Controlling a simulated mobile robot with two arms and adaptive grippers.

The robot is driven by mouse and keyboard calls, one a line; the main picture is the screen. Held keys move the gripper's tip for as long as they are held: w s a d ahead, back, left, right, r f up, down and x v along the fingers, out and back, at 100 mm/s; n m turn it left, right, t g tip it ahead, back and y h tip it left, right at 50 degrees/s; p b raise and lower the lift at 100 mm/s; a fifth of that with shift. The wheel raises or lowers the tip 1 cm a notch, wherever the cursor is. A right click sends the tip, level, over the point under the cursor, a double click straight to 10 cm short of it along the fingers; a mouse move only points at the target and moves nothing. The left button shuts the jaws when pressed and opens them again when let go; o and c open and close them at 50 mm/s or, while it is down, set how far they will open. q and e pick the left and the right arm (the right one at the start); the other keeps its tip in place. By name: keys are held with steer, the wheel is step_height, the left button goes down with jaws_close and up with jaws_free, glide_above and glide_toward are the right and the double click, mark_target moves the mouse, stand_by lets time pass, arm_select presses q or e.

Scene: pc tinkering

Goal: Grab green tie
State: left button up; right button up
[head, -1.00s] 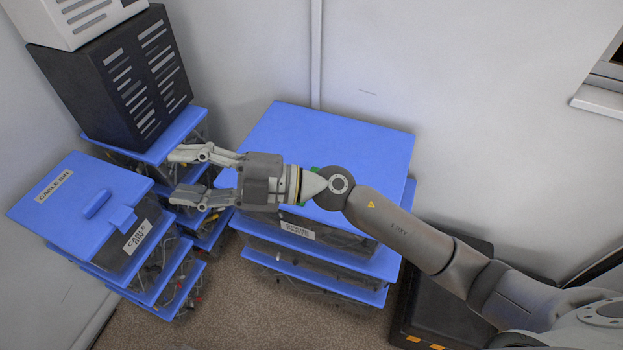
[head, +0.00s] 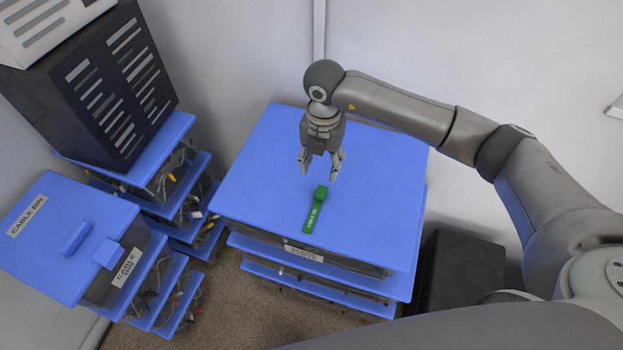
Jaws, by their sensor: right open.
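The green tie (head: 314,212) lies on the blue lid (head: 255,180) of the middle stack of bins. It is a short flat strip with a thicker head at its far end and pale lettering on it. My right gripper (head: 320,172) points down above the lid, just beyond the head of the tie. Its fingers are spread, with nothing between them. It does not appear to touch the tie. My left gripper is not in view.
A stack of blue-lidded cable bins (head: 95,205) stands at the left. Behind it, a black slotted case (head: 100,85) sits on another bin stack. A dark box (head: 465,270) stands right of the middle stack. Walls close off the back.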

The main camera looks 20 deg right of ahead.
mark_target(320, 195)
steer(key=shift+s+d+f, duration=0.1)
steer(key=shift+s+f, duration=0.25)
steer(key=shift+f, duration=0.45)
steer(key=f, duration=0.1)
steer(key=f+p, duration=0.1)
steer(key=shift+s+f, duration=0.35)
steer(key=shift+f, duration=0.4)
steer(key=f, duration=0.1)
steer(key=f+p, duration=0.1)
steer(key=f, duration=0.2)
steer(key=shift+s+a+f+p, duration=0.15)
steer(key=shift+s+a+p, duration=0.05)
steer(key=shift+a+p, duration=0.15)
steer(key=shift+f, duration=0.25)
steer(key=shift+w, duration=0.1)
steer(key=shift+c, duration=0.5)
steer(key=c, duration=0.5)
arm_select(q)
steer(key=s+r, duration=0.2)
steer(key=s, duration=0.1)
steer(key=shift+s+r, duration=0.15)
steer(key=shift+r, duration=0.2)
arm_select(e)
steer(key=shift+c, duration=1.1)
